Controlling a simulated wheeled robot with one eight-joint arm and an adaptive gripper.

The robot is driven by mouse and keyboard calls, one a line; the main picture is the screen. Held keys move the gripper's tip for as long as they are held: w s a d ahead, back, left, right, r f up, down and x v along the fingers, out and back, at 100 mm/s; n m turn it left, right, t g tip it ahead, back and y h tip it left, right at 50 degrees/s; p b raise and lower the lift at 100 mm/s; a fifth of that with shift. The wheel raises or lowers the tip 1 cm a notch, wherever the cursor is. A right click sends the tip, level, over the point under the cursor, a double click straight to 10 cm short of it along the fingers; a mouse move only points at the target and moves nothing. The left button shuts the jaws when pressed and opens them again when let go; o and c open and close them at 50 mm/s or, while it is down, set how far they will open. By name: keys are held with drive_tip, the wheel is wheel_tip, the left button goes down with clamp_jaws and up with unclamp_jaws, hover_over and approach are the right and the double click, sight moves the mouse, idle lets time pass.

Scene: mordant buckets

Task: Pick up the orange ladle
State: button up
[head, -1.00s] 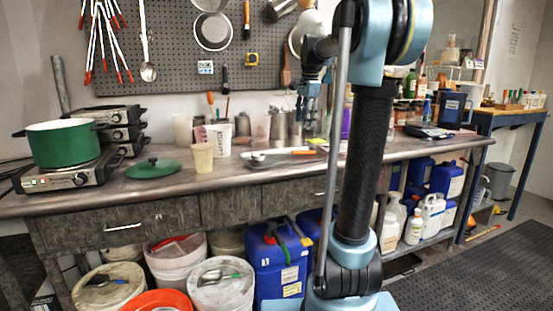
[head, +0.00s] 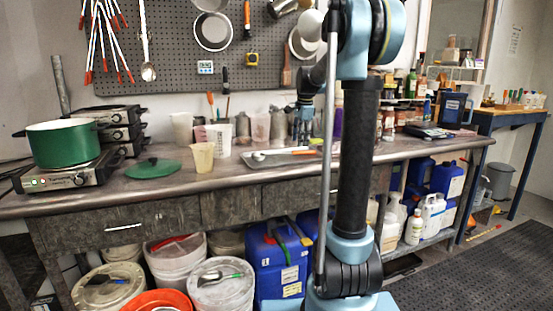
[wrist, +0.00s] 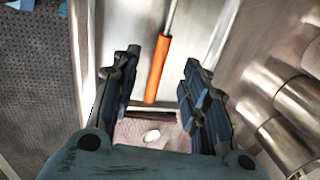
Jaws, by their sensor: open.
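The orange ladle lies on a shallow metal tray (head: 276,164) on the bench. In the head view its pale bowl end shows at the left and its orange handle (head: 303,152) at the right. In the wrist view the orange handle (wrist: 157,68) lies between and beyond my two dark fingers, with a thin metal shaft running up from it. My gripper (wrist: 160,64) is open and empty, pointing down above the tray. In the head view my gripper (head: 304,118) hangs above the tray's right part, partly hidden by my arm.
Metal canisters (wrist: 285,112) stand close on the right in the wrist view. Beakers (head: 219,140) and a beige cup (head: 202,157) stand left of the tray. A green lid (head: 152,168) and green pot (head: 62,144) are farther left. Bare bench lies in front of the tray.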

drive_tip(key=f, duration=0.1)
drive_tip(key=w+f, duration=0.1)
drive_tip(key=f, duration=0.2)
drive_tip(key=shift+w+d+f, duration=0.15)
drive_tip(key=shift+d+f, duration=0.1)
drive_tip(key=shift+f, duration=0.15)
drive_tip(key=shift+w+f, duration=0.1)
drive_tip(key=shift+f, duration=0.5)
clamp_jaws()
